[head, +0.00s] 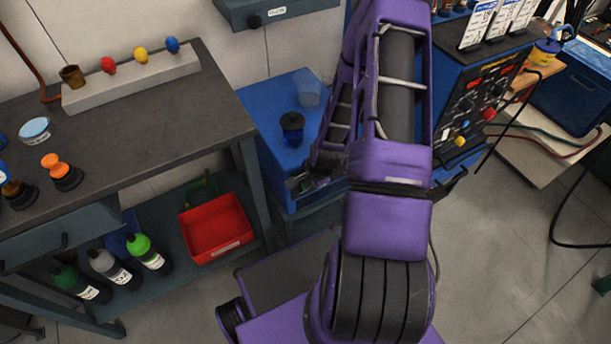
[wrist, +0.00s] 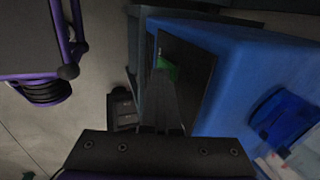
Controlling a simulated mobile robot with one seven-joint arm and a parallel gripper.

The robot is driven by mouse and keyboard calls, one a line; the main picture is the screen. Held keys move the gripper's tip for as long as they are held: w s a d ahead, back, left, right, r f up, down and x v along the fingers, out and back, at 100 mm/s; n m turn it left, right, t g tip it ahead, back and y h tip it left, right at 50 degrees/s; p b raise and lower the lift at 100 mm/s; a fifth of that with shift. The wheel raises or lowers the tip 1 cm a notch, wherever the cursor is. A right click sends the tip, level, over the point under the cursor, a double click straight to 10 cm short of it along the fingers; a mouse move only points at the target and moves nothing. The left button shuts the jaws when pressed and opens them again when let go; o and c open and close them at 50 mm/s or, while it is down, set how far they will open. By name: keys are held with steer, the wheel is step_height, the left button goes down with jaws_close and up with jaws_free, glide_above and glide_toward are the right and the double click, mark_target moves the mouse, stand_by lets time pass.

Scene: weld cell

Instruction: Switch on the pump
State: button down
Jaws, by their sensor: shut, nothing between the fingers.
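A blue box-shaped unit (head: 270,112), which looks like the pump, stands between the bench and the welding machine. In the wrist view its blue side (wrist: 235,75) fills the right. A dark panel (wrist: 199,65) on it carries a small green part (wrist: 167,70), perhaps a switch. My gripper (head: 302,184) is at the unit's near face, low in the head view. In the wrist view my gripper (wrist: 162,78) is shut and empty, its fingertips in front of the panel and partly covering the green part. I cannot tell whether they touch it or which way a switch is set.
A black-capped container (head: 292,127) and a clear blue cup (head: 308,88) stand on the blue unit. The dark bench (head: 140,85) is to the left, with a red bin (head: 217,227) on its lower shelf. The welding machine (head: 478,95) is at right.

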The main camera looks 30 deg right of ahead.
steer(key=shift+w+r, duration=0.1)
steer(key=shift+r+p, duration=0.5)
steer(key=shift+r, duration=0.2)
steer(key=shift+s, duration=0.2)
